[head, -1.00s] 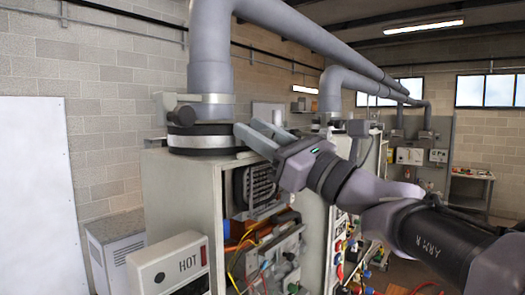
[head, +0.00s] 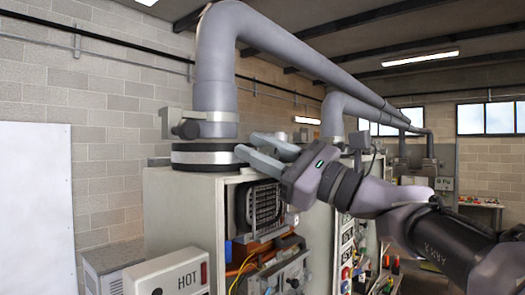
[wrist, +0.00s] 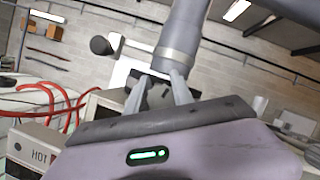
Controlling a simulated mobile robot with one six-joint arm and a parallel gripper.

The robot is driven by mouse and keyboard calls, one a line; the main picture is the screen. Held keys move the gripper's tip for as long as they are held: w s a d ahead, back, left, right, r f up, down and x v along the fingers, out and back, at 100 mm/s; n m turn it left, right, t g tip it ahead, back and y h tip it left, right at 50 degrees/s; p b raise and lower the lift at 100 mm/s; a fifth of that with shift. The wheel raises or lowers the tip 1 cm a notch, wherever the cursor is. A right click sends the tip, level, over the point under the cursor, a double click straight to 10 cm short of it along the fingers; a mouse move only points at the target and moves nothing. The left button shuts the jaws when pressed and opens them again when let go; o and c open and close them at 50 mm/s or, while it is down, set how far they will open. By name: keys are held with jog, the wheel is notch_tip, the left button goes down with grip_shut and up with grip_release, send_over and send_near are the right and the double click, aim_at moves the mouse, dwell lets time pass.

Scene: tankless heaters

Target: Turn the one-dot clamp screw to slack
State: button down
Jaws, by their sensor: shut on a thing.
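A light grey clamp band (head: 219,129) wraps the foot of the near flue pipe, just above a black ring on the heater top. A dark clamp knob (head: 188,129) sticks out on its left; a dark knob also shows left of the pipe in the wrist view (wrist: 102,45). My gripper (head: 246,144) reaches in from the right, its fingertips at the right side of the band. In the wrist view its fingers (wrist: 158,97) are shut on a dark grey knob (wrist: 160,95) below the pipe. The fingers partly hide it. I cannot make out dot marks on either knob.
The open heater cabinet (head: 185,215) stands below, with wires and pipes exposed. A white box marked HOT (head: 172,275) is at its front left. The flue pipe (head: 215,80) rises and bends right overhead. In the wrist view, red hoses (wrist: 50,100) lie left.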

jog(key=shift+r, duration=0.1)
jog(key=c, duration=1.1)
grip_release()
jog(key=shift+d, duration=0.1)
jog(key=shift+c, duration=0.2)
